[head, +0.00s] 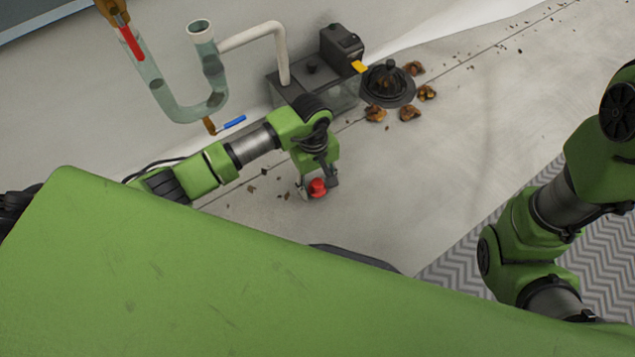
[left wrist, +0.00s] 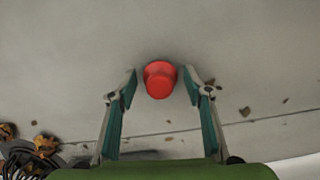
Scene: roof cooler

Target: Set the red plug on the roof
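The red plug (head: 318,187) is round with a wider rim. It also shows in the left wrist view (left wrist: 160,80), at the level of my fingertips. My left gripper (head: 317,188) points down at the pale roof (head: 430,190). In the left wrist view my left gripper (left wrist: 161,74) is open, one finger on each side of the plug, with a narrow gap on both sides. The plug appears to sit on the roof, though its underside is hidden. My right gripper is out of view; only my right arm shows.
A dark box with a pump (head: 341,42) and a white pipe stands behind my left arm. A black domed strainer (head: 387,83) with dead leaves lies right of it. A clear U-tube (head: 180,108) and blue-handled tool (head: 235,121) are left. Roof to the right is mostly clear.

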